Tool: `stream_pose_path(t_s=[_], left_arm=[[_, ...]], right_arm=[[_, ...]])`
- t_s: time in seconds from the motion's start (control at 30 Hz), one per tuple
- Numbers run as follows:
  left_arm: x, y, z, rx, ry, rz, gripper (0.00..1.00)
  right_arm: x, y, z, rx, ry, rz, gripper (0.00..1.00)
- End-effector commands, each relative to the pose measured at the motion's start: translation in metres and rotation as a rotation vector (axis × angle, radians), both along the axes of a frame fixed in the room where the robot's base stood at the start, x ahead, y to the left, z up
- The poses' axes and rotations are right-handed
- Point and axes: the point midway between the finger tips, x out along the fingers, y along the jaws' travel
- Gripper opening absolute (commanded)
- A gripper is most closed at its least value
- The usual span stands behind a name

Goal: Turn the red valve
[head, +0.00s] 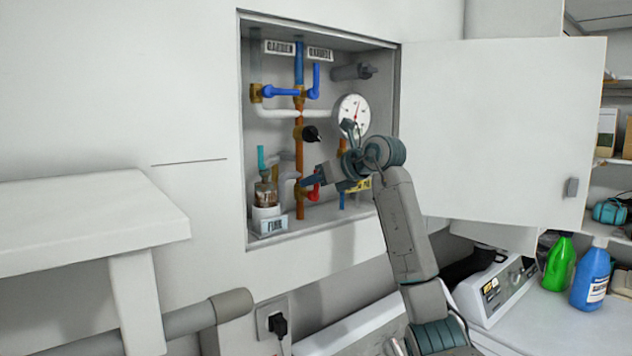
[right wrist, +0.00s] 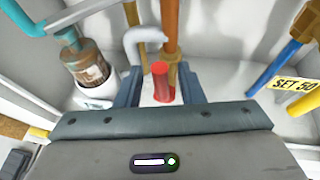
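The red valve (head: 314,191) is low inside the open wall cabinet, on the vertical copper pipe. In the head view my right gripper (head: 312,182) reaches in from the right and partly covers it. In the right wrist view the red valve handle (right wrist: 160,82) stands between the two spread fingers of my right gripper (right wrist: 160,90). Gaps show on both sides of the handle, so the gripper is open around it and not closed on it. My left gripper is in neither view.
The cabinet also holds blue valves (head: 282,92), a round gauge (head: 352,112), a black knob (head: 310,134) and a jar (head: 266,190) at the left. The cabinet door (head: 490,120) stands open to the right. A white shelf (head: 80,215) juts out at the left.

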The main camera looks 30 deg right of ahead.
Motion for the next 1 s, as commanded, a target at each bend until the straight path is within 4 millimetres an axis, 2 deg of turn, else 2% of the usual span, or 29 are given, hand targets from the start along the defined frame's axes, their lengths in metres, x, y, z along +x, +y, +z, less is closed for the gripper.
stream_pose_path(t_s=[0.17, 0.33, 0.6, 1.0], left_arm=[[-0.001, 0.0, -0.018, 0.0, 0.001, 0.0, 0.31], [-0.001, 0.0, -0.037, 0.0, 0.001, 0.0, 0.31], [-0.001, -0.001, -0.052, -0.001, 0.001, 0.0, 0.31], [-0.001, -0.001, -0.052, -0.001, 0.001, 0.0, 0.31]], right_arm=[[-0.02, -0.006, 0.005, -0.003, -0.005, -0.002, 0.35], [-0.052, -0.015, 0.018, -0.003, -0.004, -0.002, 0.35], [-0.088, -0.025, 0.036, 0.0, -0.001, -0.001, 0.35], [-0.094, -0.026, 0.04, 0.0, 0.002, 0.001, 0.35]])
